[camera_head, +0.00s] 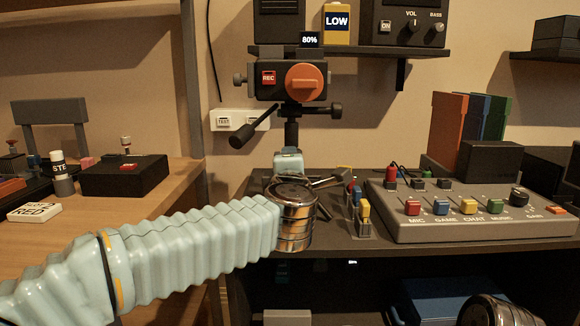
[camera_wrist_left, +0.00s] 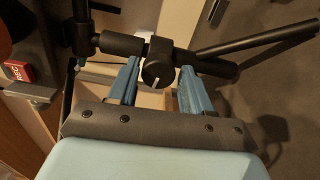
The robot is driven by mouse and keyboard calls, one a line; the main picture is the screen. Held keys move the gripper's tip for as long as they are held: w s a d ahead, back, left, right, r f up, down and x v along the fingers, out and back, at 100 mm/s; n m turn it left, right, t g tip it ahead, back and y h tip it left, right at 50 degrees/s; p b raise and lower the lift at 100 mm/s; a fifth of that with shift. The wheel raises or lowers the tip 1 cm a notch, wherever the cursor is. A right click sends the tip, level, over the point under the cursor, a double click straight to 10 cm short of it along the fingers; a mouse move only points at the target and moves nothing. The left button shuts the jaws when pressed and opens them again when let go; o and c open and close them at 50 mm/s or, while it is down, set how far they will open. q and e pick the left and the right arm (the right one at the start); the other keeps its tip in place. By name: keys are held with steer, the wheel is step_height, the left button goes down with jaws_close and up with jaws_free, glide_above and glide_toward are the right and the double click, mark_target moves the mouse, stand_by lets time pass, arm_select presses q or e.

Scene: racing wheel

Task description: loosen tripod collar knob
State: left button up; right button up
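The tripod (camera_head: 291,132) stands on the dark desk and carries a camera with a red REC label (camera_head: 268,78). In the left wrist view, a dark round knob with a white mark (camera_wrist_left: 157,68) sits on the tripod's black tube. My left gripper (camera_wrist_left: 160,80) has its two blue fingers apart, one on each side of the knob. I see gaps beside the knob, but cannot tell how deep it sits between the fingers. In the head view, the left gripper (camera_head: 289,160) is at the tripod's lower column and hides the knob. My right gripper is out of view.
The tripod's handle (camera_head: 252,128) sticks out left above my left gripper. A shelf (camera_head: 350,50) is behind the camera. A wooden table (camera_head: 150,210) is at left.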

arm_select(q)
steer(key=shift+o, duration=0.9)
steer(key=s, duration=1.4)
steer(key=shift+b, duration=0.35)
